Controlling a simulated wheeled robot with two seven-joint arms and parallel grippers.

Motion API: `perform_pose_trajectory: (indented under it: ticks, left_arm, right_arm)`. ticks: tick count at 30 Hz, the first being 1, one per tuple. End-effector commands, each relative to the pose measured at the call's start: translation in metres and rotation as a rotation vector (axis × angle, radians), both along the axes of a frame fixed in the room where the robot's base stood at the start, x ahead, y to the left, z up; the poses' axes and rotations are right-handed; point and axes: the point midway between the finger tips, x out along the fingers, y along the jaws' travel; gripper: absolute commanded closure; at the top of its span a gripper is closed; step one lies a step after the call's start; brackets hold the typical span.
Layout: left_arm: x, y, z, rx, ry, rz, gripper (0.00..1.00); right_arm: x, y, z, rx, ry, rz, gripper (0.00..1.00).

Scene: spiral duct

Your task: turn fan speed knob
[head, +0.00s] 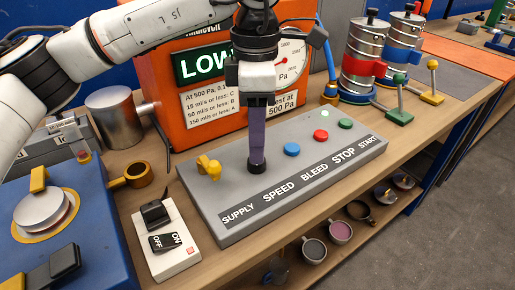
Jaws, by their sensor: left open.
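A grey control panel (225,213) carries a label strip reading SUPPLY, SPEED, BLEED, STOP and START. A dark round piece (257,166) sits at the SPEED place, where my left gripper (257,158) points straight down. The gripper is open; its purple-grey fingers are seen nearly edge-on and their tips overlap the dark piece. The fingers hide most of the speed knob, and I cannot tell whether they touch it or stand around it. My right gripper is not in view.
The panel also has a yellow supply handle (209,168), a blue knob (291,149), a red button (321,135) and a green button (345,123). An orange gauge box (160,85) reading LOW stands behind my gripper. A white ON/OFF switch box (170,262) is at the front left.

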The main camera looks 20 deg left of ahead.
Motion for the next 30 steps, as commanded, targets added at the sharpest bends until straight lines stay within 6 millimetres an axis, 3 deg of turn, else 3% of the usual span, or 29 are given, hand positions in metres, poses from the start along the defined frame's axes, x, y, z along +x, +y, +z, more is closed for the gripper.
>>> perform_pose_trajectory:
  ticks: [3, 9, 19, 26, 30]
  left_arm:
    - [-0.001, 0.000, -0.021, 0.000, 0.002, 0.001, 0.53]
    - [0.000, 0.000, -0.040, -0.001, 0.001, 0.000, 0.53]
    - [0.000, 0.000, -0.044, -0.002, -0.001, 0.000, 0.53]
    - [0.000, -0.001, -0.043, -0.002, 0.000, 0.000, 0.92]
    - [0.000, -0.001, -0.043, -0.002, 0.000, -0.003, 0.94]
  right_arm:
    - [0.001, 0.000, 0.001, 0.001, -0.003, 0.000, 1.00]
    - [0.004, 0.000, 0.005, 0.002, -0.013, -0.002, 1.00]
    - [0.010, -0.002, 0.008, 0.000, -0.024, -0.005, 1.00]
    - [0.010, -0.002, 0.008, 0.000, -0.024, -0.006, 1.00]
    - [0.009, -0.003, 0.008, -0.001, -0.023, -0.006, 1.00]
